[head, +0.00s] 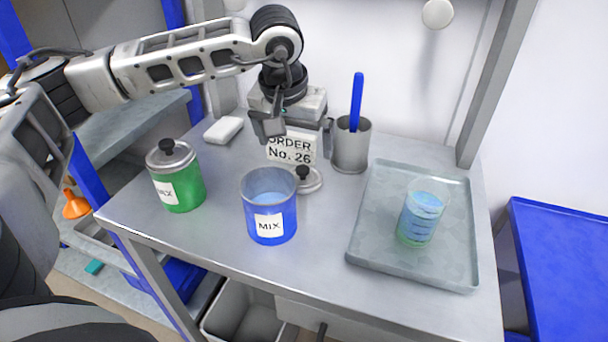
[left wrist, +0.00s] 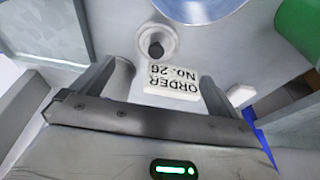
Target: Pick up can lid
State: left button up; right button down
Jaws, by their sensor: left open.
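A small grey can lid (head: 312,184) with a black knob lies on the table, just behind and right of the open blue can (head: 270,228) marked MIX. The can holds light blue liquid and partly hides the lid. The lid (left wrist: 156,40) shows whole in the left wrist view, beyond the fingers. My left gripper (head: 298,130) is above the back of the table, over the order sign, with its fingers apart and nothing between them. It is behind and above the lid, not touching it. My right gripper is in neither view.
The order sign (head: 291,149) stands behind the lid. A grey cup (head: 351,150) with a blue stick is right of it. A lidded green can (head: 182,190) stands left. A grey tray (head: 376,225) holding a beaker (head: 421,214) is right. A white block (head: 223,130) lies back left.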

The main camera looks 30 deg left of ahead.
aim_at(302, 169)
pick_arm(q)
jog(key=x, duration=0.5)
jog(key=p+x, duration=0.1)
jog(key=x, duration=0.2)
jog(key=shift+d+f, duration=0.35)
jog(key=shift+d, duration=0.05)
jog(key=c, duration=1)
